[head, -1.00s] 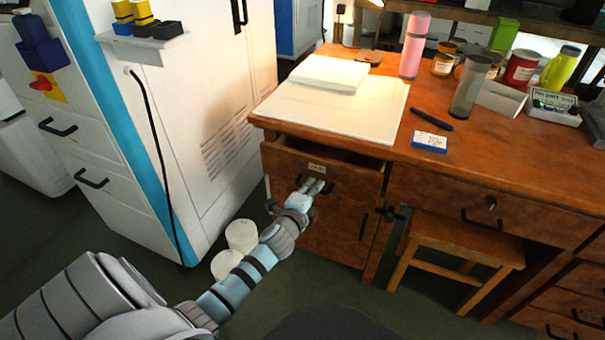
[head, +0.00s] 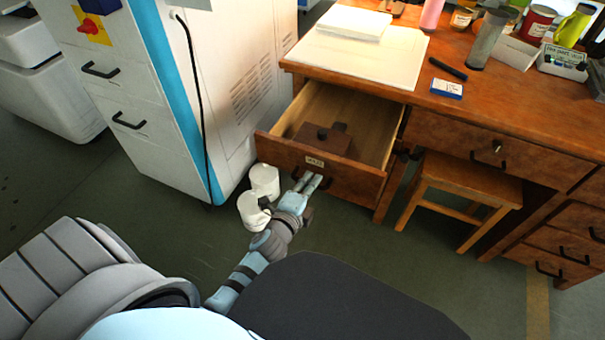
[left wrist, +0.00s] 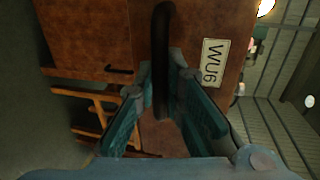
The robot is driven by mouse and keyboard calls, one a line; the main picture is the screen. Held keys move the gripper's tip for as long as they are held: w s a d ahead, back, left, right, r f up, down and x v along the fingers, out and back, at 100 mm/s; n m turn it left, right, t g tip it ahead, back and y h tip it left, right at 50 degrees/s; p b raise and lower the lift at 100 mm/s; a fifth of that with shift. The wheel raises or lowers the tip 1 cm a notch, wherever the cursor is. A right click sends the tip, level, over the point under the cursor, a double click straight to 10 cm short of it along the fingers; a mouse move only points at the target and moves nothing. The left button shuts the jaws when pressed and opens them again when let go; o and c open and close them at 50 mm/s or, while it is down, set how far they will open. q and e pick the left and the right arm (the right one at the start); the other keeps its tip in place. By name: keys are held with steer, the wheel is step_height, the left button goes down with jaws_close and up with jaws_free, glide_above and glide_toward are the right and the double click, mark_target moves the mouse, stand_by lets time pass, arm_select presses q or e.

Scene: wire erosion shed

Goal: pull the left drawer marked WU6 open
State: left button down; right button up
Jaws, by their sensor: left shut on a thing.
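The left drawer (head: 345,177) of the wooden desk stands well open in the head view. Its light inside shows, with a brown block-like thing (head: 322,140) in it. Its front bears a pale label (head: 315,161), which reads WU6 in the left wrist view (left wrist: 212,62). My left gripper (head: 308,181) is at the drawer front, just below the label. In the left wrist view the dark bar handle (left wrist: 161,60) runs between the fingers of my left gripper (left wrist: 165,110), which is shut on it. The fingers partly hide the handle. My right gripper is not in view.
White rolls (head: 258,196) stand on the floor left of the drawer, close to my left arm. A white cabinet (head: 235,80) stands at left. A wooden stool (head: 455,190) is under the desk. A white board (head: 360,58) lies on the desktop (head: 480,105).

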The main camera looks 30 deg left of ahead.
arm_select(q)
steer(key=shift+s+d, duration=0.15)
steer(key=shift+s, duration=0.35)
steer(key=c, duration=1.7)
jaws_free()
steer(key=shift+o, duration=0.2)
steer(key=v, duration=1.2)
